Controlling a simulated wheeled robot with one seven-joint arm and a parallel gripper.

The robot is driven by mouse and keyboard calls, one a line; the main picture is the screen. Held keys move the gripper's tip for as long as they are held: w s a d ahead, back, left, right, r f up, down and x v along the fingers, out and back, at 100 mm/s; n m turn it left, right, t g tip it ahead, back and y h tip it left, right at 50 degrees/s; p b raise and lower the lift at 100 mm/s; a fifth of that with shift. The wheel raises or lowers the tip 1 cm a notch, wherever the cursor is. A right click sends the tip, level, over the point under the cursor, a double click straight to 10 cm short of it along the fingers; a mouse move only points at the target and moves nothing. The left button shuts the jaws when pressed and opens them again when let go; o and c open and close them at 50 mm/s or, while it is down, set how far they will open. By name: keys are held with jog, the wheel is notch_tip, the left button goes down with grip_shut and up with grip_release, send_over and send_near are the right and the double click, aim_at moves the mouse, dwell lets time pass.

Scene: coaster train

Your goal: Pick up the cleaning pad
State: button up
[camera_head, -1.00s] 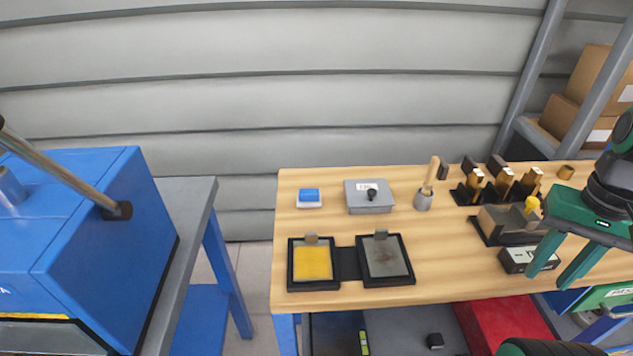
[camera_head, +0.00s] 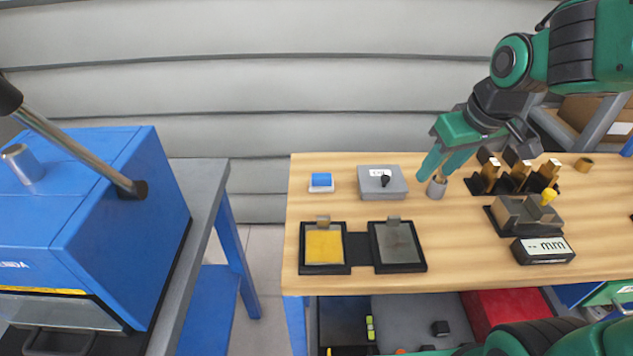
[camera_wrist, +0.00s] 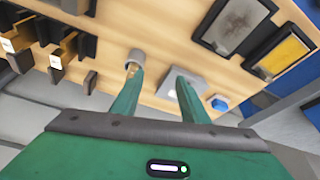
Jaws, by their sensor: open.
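A small blue block on a white base, which looks like the cleaning pad (camera_head: 321,182), sits at the back left of the wooden table (camera_head: 450,270). In the wrist view the blue-and-white pad (camera_wrist: 219,104) shows right of my gripper's fingers. My gripper (camera_head: 432,178) is open and empty above the back middle of the table, near a grey cup. It is well to the right of the pad and apart from it. In the wrist view both green fingers of my gripper (camera_wrist: 158,73) are spread with nothing between them.
A grey lidded box (camera_head: 382,183) lies between pad and gripper. The grey cup (camera_head: 437,189) stands by the fingers. Black trays with yellow (camera_head: 324,247) and grey (camera_head: 397,245) surfaces lie in front. Holders and a gauge (camera_head: 543,250) stand right; a blue machine (camera_head: 100,210) is left.

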jog(key=w+a+r+n+g+y, duration=0.1)
jog(key=w+a+r+n+y, duration=0.1)
jog(key=w+a+n, duration=0.6)
jog(key=n+g+y, duration=0.1)
jog(key=n+g, duration=0.2)
jog(key=n, duration=0.3)
send_near(322, 175)
jog(key=shift+n+y, duration=0.3)
jog(key=x, duration=0.8)
jog(key=shift+d+f, duration=0.2)
jog(key=shift+f, duration=0.05)
jog(key=shift+c, duration=0.6)
grip_shut()
